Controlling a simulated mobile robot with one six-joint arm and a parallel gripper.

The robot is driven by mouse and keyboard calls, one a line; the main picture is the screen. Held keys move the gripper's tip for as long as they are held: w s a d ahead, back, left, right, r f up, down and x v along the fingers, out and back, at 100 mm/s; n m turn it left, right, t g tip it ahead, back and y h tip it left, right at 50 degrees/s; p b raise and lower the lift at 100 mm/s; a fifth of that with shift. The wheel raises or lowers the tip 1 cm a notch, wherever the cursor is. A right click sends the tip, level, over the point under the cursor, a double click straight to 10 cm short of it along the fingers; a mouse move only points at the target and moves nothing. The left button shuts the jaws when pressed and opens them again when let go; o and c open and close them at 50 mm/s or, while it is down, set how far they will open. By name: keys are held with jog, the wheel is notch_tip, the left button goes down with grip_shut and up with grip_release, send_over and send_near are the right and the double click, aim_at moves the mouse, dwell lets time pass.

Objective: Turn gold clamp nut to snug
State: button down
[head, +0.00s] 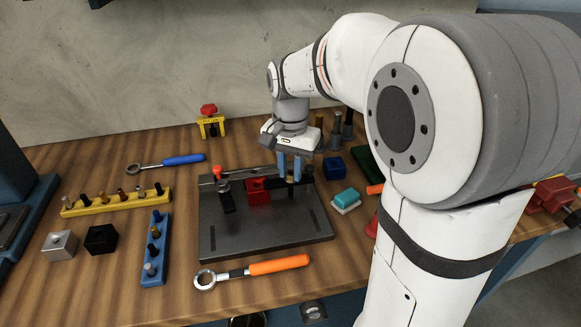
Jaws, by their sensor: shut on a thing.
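My gripper (290,168) points down over the back right of the dark fixture plate (255,240). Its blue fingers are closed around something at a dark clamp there. The gold clamp nut itself is hidden between the fingers at this distance, so I cannot make out its colour or how far it is turned. A red block (257,190) sits on the plate just left of the fingers.
An orange-handled ring wrench (278,264) lies in front of the plate, a blue-handled one (183,159) behind left. Yellow (115,204) and blue (157,232) peg racks stand left. A teal-and-white brush (346,199) and a blue block (334,168) are close on the right.

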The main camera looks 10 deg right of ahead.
jog(key=c, duration=1.3)
grip_release()
jog(key=shift+o, duration=0.2)
jog(key=shift+r, duration=0.1)
notch_tip(320, 180, up, 8)
jog(key=shift+f+p, duration=0.2)
jog(key=shift+p, duration=0.25)
jog(key=s+d+f+n+t+p, duration=0.1)
jog(key=s+f+n+p, duration=0.1)
jog(key=s, duration=0.6)
jog(key=s+d+f+n+t+p, duration=0.1)
jog(key=s+f+n+p, duration=0.1)
jog(key=s+n, duration=0.3)
jog(key=s+p, duration=0.1)
jog(key=s, duration=0.2)
jog(key=shift+s+d+t, duration=0.2)
jog(key=shift+d+t, duration=0.1)
